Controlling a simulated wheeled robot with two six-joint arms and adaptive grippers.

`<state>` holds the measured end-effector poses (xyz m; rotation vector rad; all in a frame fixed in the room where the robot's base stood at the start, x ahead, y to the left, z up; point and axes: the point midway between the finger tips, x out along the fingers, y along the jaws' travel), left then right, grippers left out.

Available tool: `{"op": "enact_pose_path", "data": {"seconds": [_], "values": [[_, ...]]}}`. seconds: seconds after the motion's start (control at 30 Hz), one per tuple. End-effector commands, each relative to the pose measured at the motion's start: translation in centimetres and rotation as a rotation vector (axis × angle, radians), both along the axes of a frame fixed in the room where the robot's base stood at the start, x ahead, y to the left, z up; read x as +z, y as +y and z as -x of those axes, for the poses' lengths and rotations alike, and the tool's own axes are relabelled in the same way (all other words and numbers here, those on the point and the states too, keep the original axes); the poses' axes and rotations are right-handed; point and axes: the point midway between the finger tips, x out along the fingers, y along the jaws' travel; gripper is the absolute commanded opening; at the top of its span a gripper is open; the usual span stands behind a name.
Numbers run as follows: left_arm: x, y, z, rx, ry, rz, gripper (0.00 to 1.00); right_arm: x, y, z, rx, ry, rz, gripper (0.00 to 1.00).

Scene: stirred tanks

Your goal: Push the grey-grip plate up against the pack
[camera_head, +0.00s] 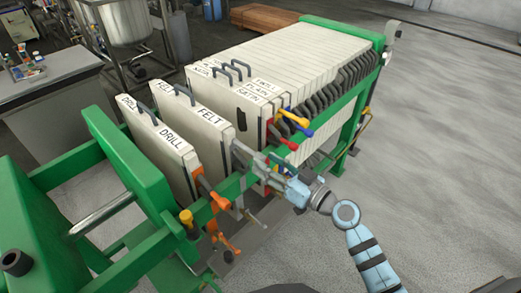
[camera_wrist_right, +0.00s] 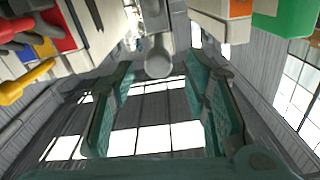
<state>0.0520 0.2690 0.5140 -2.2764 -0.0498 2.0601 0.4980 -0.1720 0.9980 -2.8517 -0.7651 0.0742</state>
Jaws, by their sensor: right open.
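The plate marked FELT (camera_head: 207,120) hangs upright in the green press frame, with a gap between it and the pack of pale plates (camera_head: 290,57) to its right. A grey grip shows at its near side; in the right wrist view a grey round-ended grip (camera_wrist_right: 158,55) lies ahead between the fingers. My right gripper (camera_head: 250,158) is open at the near edge of the plate, over the green rail. Its teal fingers (camera_wrist_right: 160,85) stand apart on either side of the grip; contact cannot be told. My left gripper is not in view.
A plate marked DRILL (camera_head: 160,140) with orange grips (camera_head: 210,192) hangs left of the FELT plate, apart from it. Red, yellow and blue grips (camera_head: 293,118) stick out from the pack's near side. The green rail (camera_head: 325,118) runs along the near side. Open floor lies right.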

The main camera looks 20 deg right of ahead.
Motion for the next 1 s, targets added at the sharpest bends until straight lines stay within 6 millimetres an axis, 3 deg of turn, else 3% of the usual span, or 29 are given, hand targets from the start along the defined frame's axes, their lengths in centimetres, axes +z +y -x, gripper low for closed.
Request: {"op": "enact_pose_path", "data": {"seconds": [0.2, 0.5, 0.77, 1.0], "values": [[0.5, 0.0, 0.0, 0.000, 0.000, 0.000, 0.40, -0.1, 1.6, -2.7, 0.000, 0.001, 0.000, 0.43], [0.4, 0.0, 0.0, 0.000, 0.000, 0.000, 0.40, -0.2, 1.7, -3.0, 0.000, 0.002, 0.001, 0.43], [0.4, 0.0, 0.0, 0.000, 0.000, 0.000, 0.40, -0.2, 1.7, -3.0, -0.001, 0.002, 0.001, 0.01], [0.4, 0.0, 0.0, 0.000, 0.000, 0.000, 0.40, -0.2, 1.7, -3.0, -0.001, 0.002, 0.001, 0.00]]}}
